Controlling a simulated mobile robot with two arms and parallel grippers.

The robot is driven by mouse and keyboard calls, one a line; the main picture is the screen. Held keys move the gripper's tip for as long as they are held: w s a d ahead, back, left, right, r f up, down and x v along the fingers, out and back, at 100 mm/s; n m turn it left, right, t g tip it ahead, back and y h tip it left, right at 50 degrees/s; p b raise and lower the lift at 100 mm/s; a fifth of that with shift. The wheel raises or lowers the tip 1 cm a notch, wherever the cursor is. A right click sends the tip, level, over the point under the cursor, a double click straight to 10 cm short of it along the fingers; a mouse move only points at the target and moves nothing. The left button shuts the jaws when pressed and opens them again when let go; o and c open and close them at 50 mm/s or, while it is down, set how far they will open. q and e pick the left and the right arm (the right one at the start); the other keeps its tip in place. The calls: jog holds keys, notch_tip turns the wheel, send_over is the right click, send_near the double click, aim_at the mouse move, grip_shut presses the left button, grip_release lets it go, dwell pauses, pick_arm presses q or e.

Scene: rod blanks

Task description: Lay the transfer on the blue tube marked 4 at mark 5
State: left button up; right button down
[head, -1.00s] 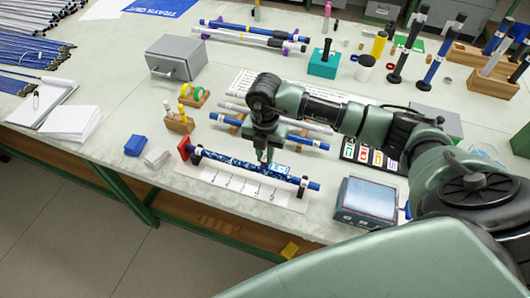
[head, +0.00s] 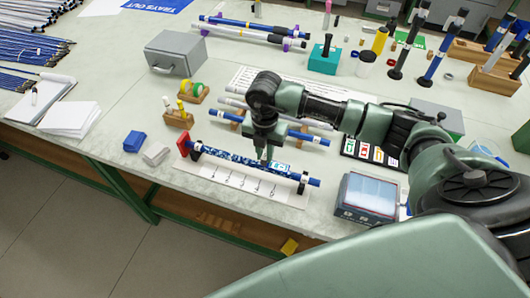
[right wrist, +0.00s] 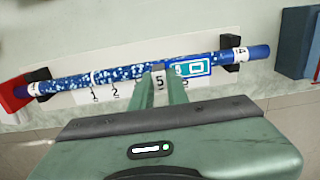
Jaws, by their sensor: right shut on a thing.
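The blue tube (head: 228,157) with white speckles lies level across two black supports above a white strip with numbered marks. Its right end carries a white band marked 4 (right wrist: 239,56). Whether the transfer touches the tube I cannot tell. My left gripper is not in view.
A red end block (head: 184,146) stands at the tube's left end. More tubes on a rack (head: 308,137) lie just behind. A grey box with a pale top (head: 368,195) stands to the right.

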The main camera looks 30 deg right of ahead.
jog(key=shift+f+b, duration=0.55)
jog(key=shift+f, duration=0.05)
dwell(1.8)
jog(key=shift+r, duration=0.15)
jog(key=shift+r+p, duration=2.45)
jog(key=shift+r, duration=0.95)
